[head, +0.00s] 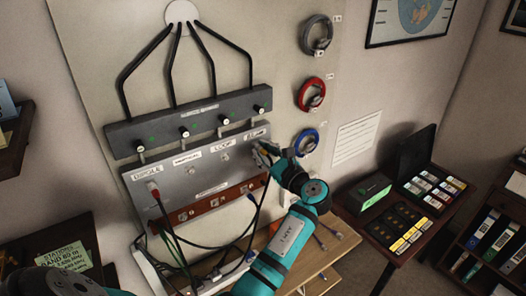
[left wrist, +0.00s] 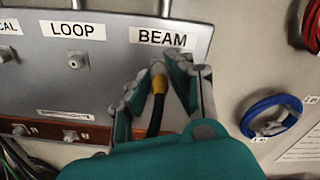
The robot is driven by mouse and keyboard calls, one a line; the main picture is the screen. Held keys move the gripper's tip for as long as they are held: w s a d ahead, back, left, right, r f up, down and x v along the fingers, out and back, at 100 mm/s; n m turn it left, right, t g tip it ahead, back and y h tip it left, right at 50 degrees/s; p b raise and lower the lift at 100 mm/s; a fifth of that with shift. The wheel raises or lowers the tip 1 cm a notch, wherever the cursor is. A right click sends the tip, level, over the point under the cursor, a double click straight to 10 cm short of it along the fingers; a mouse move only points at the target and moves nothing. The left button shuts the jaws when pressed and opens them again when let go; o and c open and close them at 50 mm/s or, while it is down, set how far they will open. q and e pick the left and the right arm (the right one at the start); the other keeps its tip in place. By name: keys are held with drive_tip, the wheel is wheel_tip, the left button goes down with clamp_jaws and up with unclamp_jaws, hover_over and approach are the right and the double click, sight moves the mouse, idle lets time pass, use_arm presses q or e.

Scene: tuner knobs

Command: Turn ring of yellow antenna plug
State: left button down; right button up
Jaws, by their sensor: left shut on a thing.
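The yellow antenna plug (left wrist: 159,85) sits at the socket under the BEAM label (left wrist: 162,39) on the grey panel (head: 185,178), with a black cable running down from it. My left gripper (left wrist: 157,79) has its fingers on both sides of the plug and is shut on it. In the head view, my left gripper (head: 266,154) is at the panel's right end and mostly hides the plug. The ring's turn cannot be made out. My right gripper is not in view.
The LOOP socket (left wrist: 69,57) is empty, left of the gripper. A red plug (head: 154,190) is in the DIPOLE socket. Cables hang below the panel. Blue (head: 306,142) and red (head: 311,95) cable coils hang on the wall at right.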

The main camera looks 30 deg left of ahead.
use_arm(q)
drive_tip(key=m, duration=0.6)
drive_tip(key=shift+f, duration=0.25)
drive_tip(key=shift+s+m, duration=0.1)
drive_tip(key=shift+m, duration=0.2)
drive_tip(key=c, duration=1.2)
unclamp_jaws()
drive_tip(key=shift+r, duration=0.15)
drive_tip(key=shift+d, duration=0.1)
drive_tip(key=v, duration=0.7)
drive_tip(key=shift+d, duration=0.2)
